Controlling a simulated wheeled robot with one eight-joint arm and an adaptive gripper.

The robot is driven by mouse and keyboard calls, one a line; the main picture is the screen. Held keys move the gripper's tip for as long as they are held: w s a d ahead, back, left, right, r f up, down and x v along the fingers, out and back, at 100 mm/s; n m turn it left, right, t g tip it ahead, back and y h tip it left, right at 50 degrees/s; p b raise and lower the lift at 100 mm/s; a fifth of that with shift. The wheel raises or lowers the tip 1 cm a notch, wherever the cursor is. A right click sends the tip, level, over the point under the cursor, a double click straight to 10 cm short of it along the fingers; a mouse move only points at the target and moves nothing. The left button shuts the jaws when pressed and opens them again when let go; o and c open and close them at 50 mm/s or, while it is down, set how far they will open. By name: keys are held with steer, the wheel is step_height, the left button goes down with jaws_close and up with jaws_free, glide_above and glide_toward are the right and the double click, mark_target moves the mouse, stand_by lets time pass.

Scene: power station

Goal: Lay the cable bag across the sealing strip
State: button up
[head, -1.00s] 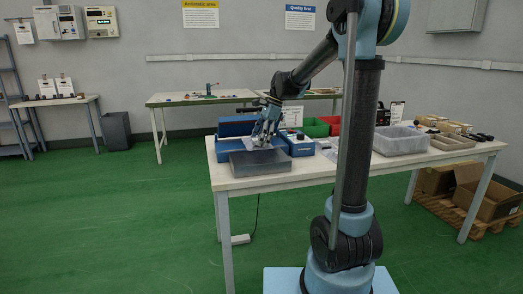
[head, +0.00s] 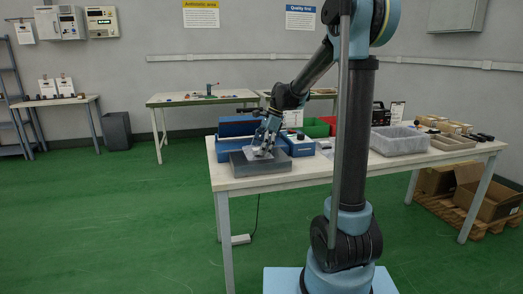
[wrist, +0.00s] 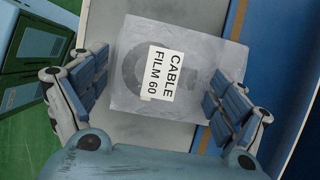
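The cable bag (wrist: 195,75) is a clear, flat pouch with a white "CABLE FILM 60" label and a dim ring shape inside. In the wrist view it lies between my gripper's fingers (wrist: 165,100), and the right finger overlaps its edge. The fingers are spread wide; I see no clear grip on the bag. In the head view my gripper (head: 262,151) is low over the grey tray (head: 243,170), with the bag small and pale beneath it. The blue sealer (head: 237,128) stands just behind; its body shows at the right in the wrist view (wrist: 285,60). I cannot clearly make out its sealing strip.
A blue box (head: 300,146) is right of the tray. Green (head: 316,128) and red bins stand behind. A clear plastic bin (head: 400,140) and small cartons fill the table's right side. The white table's (head: 290,180) front edge is close to the tray.

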steer(key=v, duration=1.2)
steer(key=s+d+f+n+h, duration=0.1)
steer(key=s+d+f+n, duration=0.15)
steer(key=s+d, duration=0.4)
steer(key=s+d+f+n+t+h, duration=0.1)
steer(key=s+d+f+n, duration=0.2)
steer(key=s+f, duration=0.3)
steer(key=s+d+f+n+t+h, duration=0.1)
steer(key=s+d+f+n, duration=0.3)
steer(key=s, duration=0.7)
steer(key=s+d+f+n+t+h, duration=0.1)
steer(key=s+d+f+n, duration=0.3)
steer(key=s+f, duration=0.4)
steer(key=shift+s+f+n, duration=0.35)
steer(key=shift+s+n, duration=0.35)
steer(key=shift+n, duration=0.05)
